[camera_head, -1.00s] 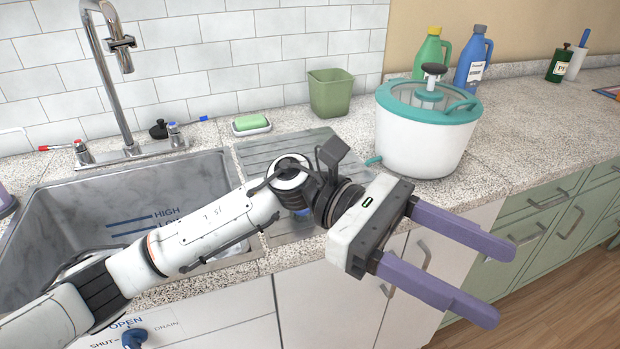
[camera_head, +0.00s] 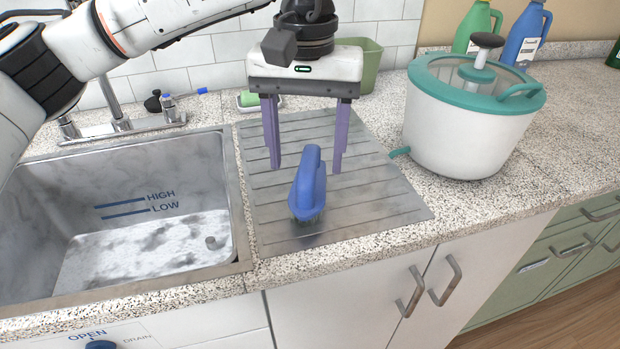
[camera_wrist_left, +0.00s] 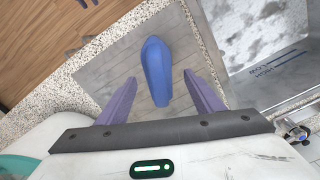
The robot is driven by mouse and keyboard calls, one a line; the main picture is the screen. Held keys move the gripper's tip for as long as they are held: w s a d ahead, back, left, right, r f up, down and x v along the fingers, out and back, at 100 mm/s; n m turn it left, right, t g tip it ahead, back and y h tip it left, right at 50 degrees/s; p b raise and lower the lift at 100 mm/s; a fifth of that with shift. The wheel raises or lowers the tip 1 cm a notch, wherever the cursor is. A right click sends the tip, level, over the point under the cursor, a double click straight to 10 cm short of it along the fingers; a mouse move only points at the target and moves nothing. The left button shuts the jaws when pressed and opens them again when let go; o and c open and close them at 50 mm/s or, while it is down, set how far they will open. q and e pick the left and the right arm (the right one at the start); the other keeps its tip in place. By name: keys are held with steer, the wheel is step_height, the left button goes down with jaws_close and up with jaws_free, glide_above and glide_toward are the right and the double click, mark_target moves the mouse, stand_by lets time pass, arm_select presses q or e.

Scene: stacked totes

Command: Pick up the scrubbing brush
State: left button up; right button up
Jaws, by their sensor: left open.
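In the left wrist view the blue brush (camera_wrist_left: 156,70) lies ahead, between the lines of the two fingers. My left gripper (camera_head: 306,168) points down over the drainboard, behind the brush in the head view. Its two purple fingers are apart, with nothing held between them. In the left wrist view the open left gripper (camera_wrist_left: 160,95) shows a finger on each side of the brush's near end. The brush's bristles are mostly hidden under the handle.
The sink (camera_head: 243,240) is left of the drainboard. A white pot-like spinner with a teal lid (camera_head: 460,130) stands to the right. The drainboard's right part is clear.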

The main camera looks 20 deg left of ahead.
arm_select(q)
step_height(320, 180, down, 7)
steer(key=shift+s+d+r, duration=0.1)
steer(key=shift+d+r, duration=0.05)
steer(key=shift+r, duration=0.05)
steer(key=c, duration=1.2)
steer(key=shift+r, duration=0.15)
step_height(320, 180, up, 10)
steer(key=shift+f, duration=0.1)
